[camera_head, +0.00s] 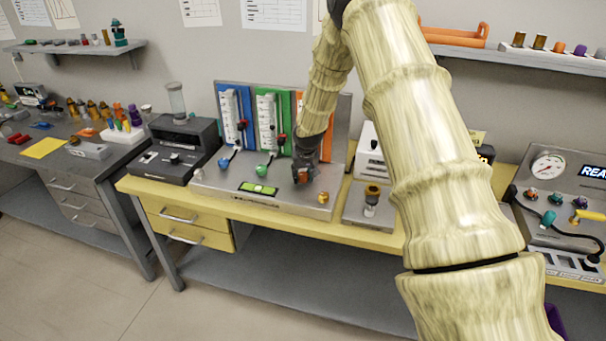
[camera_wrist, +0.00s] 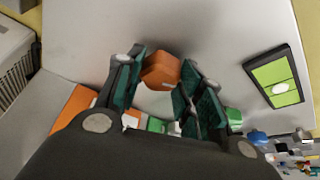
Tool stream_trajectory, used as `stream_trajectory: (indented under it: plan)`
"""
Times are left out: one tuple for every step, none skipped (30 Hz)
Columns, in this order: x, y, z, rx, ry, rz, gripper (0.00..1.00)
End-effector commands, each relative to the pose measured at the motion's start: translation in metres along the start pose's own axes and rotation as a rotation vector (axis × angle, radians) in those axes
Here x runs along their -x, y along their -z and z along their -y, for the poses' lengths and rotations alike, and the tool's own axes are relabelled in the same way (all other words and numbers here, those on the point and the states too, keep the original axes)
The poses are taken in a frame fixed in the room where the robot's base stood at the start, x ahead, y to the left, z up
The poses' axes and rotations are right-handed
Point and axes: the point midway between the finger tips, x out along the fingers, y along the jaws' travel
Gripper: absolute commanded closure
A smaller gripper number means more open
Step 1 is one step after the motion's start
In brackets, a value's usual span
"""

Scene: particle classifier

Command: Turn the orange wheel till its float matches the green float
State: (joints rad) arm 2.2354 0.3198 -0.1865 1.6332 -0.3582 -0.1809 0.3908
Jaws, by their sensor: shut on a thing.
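The orange wheel (camera_wrist: 160,70) sits between the teal finger pads of my gripper (camera_wrist: 158,84) in the wrist view. My gripper (camera_head: 303,172) is shut on it from above in the head view, where a bit of orange shows at its tip. The green panel (camera_head: 267,112) with its white scaled tube stands upright behind. The orange panel (camera_head: 338,139) is mostly covered by my arm, so its tube and float are hidden. The green float is too small to tell on its scale. The green wheel (camera_head: 261,170) is left of my gripper.
The blue panel (camera_head: 231,105) and blue wheel (camera_head: 223,163) stand further left on the same grey base. A green level window (camera_head: 258,188) lies in front, also in the wrist view (camera_wrist: 277,81). A dark device (camera_head: 183,143) with a clear cylinder stands left; a gauge unit (camera_head: 560,190) stands right.

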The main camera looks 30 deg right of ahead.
Motion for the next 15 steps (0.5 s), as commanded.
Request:
stream_trajectory:
  plan:
    - [-0.0003,-0.0011,-0.0012,0.034,0.019,0.002,0.87]
    - [-0.0005,-0.0011,-0.0014,0.06,0.03,0.002,0.87]
    - [-0.0005,-0.0012,-0.0012,0.093,0.044,0.002,0.87]
    - [-0.0007,-0.0013,-0.0019,0.117,0.054,0.003,0.87]
    - [-0.0007,-0.0013,-0.0018,0.142,0.064,0.003,0.87]
    - [-0.0009,-0.0015,-0.0019,0.175,0.078,0.003,0.87]
    - [-0.0009,-0.0015,-0.0021,0.2,0.088,0.003,0.87]
    - [-0.0011,-0.0017,-0.0026,0.224,0.098,0.004,0.87]
    - [-0.0011,-0.0016,-0.0021,0.256,0.112,0.004,0.87]
    - [-0.0012,-0.0016,-0.0026,0.28,0.121,0.003,0.87]
    - [-0.0013,-0.0015,-0.0027,0.303,0.13,0.003,0.87]
    - [-0.0014,-0.0014,-0.0026,0.332,0.144,0.003,0.87]
    - [-0.0014,-0.0013,-0.0028,0.355,0.152,0.003,0.87]
    - [-0.0015,-0.0013,-0.0032,0.377,0.16,0.003,0.87]
    - [-0.0015,-0.001,-0.0029,0.404,0.172,0.002,0.87]
